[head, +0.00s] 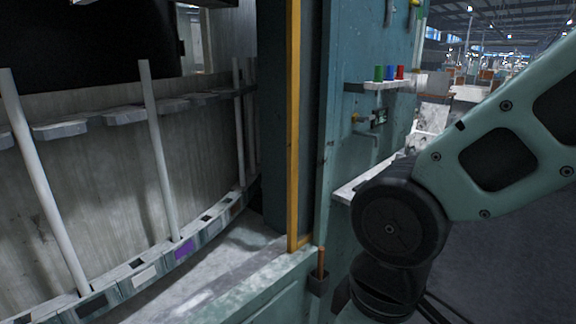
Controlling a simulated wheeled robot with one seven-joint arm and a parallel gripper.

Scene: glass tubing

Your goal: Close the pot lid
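I cannot make out a pot or a pot lid in the head view. A small dark cup-like holder (319,284) with an orange-brown stick (321,262) upright in it is fixed to the front of the teal machine (345,130). I cannot tell whether it has to do with the pot. My arm comes in from the right and bends down at a dark joint in front of the machine's right side. My gripper is outside the picture, so its state and anything it holds are hidden.
Pale upright tubes (158,150) stand in a curved rack (135,275) at the left. A yellow post (293,130) edges the opening. Green (379,73), blue (390,73) and red (400,72) pieces sit on a small shelf (375,86). Dark floor (520,265) lies at the right.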

